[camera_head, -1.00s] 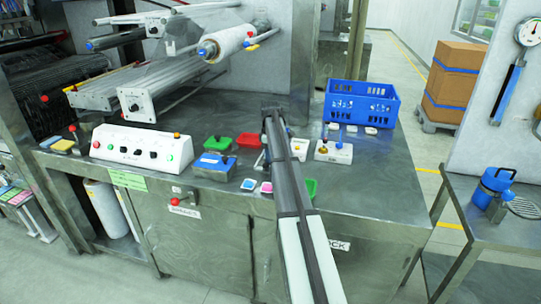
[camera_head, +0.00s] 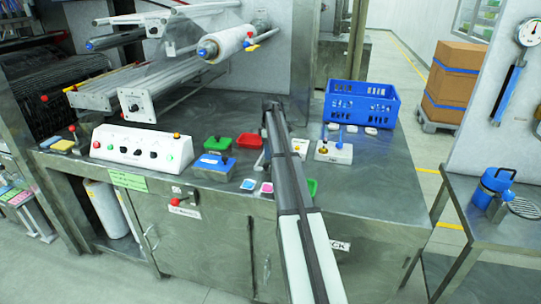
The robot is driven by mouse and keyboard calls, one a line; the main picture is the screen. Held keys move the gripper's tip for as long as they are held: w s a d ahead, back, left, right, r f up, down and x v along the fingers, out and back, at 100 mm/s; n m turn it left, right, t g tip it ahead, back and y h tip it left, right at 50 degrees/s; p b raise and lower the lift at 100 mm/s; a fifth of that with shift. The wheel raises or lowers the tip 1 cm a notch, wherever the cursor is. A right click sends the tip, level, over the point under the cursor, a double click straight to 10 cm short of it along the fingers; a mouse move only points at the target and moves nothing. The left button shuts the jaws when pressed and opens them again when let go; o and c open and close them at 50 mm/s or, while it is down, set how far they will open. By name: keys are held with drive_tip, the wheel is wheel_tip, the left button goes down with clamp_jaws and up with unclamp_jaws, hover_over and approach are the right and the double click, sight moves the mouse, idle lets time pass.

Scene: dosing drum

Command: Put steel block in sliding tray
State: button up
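My arm reaches from the bottom edge over the steel worktop, and its far end (camera_head: 272,107) is above the middle of the worktop. My gripper's fingers are hidden behind the arm, so I cannot tell if they are open or hold anything. I cannot pick out the steel block with certainty; a small grey metal piece (camera_head: 497,210) stands on the right side table. No part is clearly the sliding tray.
A white control box (camera_head: 140,148) stands at the left of the worktop (camera_head: 375,185). A blue crate (camera_head: 361,104) is at the back right, with a small joystick box (camera_head: 333,152) before it. The roller machine (camera_head: 228,42) overhangs the back. The front right worktop is clear.

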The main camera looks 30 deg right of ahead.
wheel_tip(320, 180, up, 10)
drive_tip(key=shift+f, duration=0.25)
idle(1.2)
